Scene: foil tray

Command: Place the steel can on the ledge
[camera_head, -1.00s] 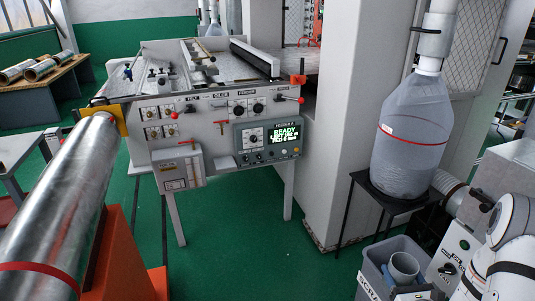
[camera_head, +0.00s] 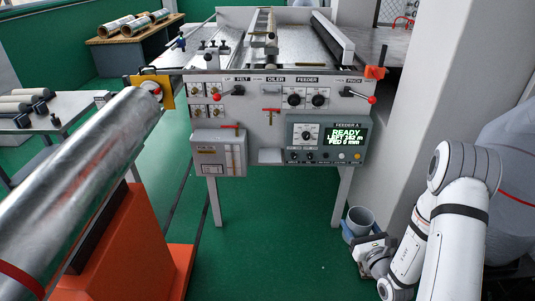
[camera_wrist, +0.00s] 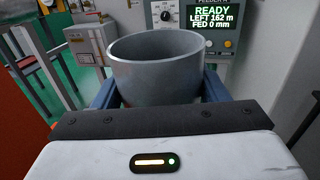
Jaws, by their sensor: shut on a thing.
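The steel can (camera_head: 360,219) is a plain grey, open-topped cylinder. It is upright in my gripper (camera_head: 353,236), at the lower right of the head view. In the wrist view the can (camera_wrist: 160,80) fills the middle, with the blue jaws of my gripper (camera_wrist: 160,96) shut on its two sides. Its lower part is hidden behind the wrist plate. A small pale ledge (camera_head: 270,157) sticks out from the machine front, between the grey gauge box and the feeder panel. It looks empty. The can is to its right and apart from it in the head view.
The machine front carries a grey gauge box (camera_head: 218,155), a feeder panel (camera_head: 327,140) and red-tipped levers. A large metal roll (camera_head: 85,185) on an orange stand (camera_head: 130,250) fills the left. A white column (camera_head: 420,90) stands right. Green floor is clear between.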

